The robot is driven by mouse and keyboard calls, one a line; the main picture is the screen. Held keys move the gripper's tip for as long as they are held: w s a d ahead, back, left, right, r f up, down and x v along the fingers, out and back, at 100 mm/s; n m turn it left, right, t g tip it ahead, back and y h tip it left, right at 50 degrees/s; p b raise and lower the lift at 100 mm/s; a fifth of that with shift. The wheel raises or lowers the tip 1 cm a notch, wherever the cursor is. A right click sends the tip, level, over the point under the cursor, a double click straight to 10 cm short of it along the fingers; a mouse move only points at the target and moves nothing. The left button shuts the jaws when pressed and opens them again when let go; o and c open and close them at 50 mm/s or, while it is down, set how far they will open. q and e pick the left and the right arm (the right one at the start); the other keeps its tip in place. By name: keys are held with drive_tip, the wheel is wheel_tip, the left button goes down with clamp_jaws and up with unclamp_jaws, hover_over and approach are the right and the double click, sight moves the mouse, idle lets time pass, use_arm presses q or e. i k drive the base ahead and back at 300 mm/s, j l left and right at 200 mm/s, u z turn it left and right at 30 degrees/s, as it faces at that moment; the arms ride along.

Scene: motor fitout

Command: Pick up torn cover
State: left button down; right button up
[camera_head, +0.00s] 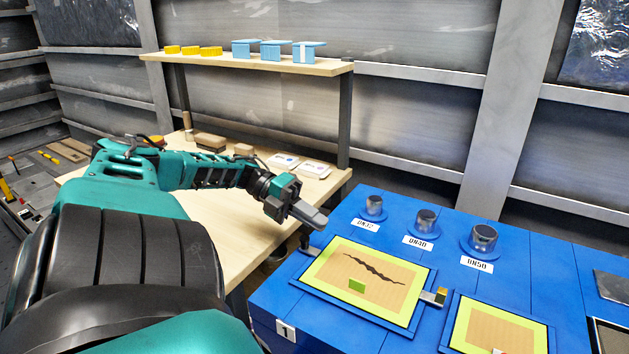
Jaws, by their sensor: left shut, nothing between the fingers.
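The torn cover (335,267) lies flat on the blue cabinet, a tan panel with a yellow-green border and a jagged dark tear across it. A small green patch (357,286) shows on it below the tear. My left gripper (318,222) is shut and empty, above and just beyond the cover's far left corner, apart from it. My right gripper is not in view.
Metal cylinders labelled DN32 (374,206), DN40 (425,220) and DN50 (484,238) stand behind the cover. A second bordered panel (495,325) lies to the right. A wooden workbench (236,230) with a raised shelf (255,66) stands at the left.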

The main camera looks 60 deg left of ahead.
sight(387, 287)
drive_tip(key=k, duration=1)
